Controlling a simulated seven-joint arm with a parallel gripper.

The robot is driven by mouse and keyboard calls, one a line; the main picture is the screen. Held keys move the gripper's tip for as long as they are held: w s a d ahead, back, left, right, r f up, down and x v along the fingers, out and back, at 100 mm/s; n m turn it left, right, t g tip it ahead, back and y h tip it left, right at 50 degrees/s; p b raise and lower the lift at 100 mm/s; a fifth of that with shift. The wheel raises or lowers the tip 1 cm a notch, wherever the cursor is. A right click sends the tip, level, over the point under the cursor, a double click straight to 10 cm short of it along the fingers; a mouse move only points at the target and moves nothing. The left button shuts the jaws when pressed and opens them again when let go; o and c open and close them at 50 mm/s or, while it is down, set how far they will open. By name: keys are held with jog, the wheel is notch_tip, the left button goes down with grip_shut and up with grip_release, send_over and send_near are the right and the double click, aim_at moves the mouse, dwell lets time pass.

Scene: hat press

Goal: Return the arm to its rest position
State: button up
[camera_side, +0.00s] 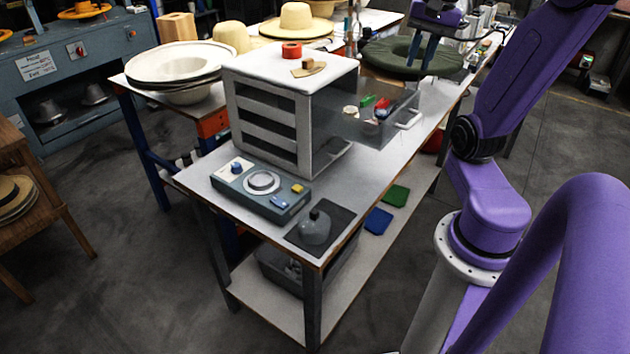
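My purple arm (520,75) reaches in from the right side of the side view. My gripper (421,61) is at the top, over the dark green round hat-like piece (386,53) at the far part of the bench. Its two dark fingers point down with a gap between them, and nothing shows between them but the green piece behind. I cannot tell whether the fingertips touch the green piece.
A white cabinet (267,114) stands on the workbench (375,165), with an open clear drawer (350,127) holding small items. Straw hats (295,22) stand behind.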

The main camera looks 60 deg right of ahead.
jog(key=w+a+f+n+g, duration=0.1)
jog(key=a+f+n, duration=0.2)
jog(key=a+n, duration=0.45)
jog(key=w+a+f+n, duration=0.1)
jog(key=a+f+n, duration=0.4)
jog(key=a, duration=0.4)
jog(key=s+a+f+n, duration=0.5)
jog(key=s+a+n, duration=0.5)
jog(key=n, duration=0.3)
jog(key=shift+s+n+g, duration=0.15)
jog(key=shift+n+g, duration=0.15)
jog(key=shift+n, duration=0.05)
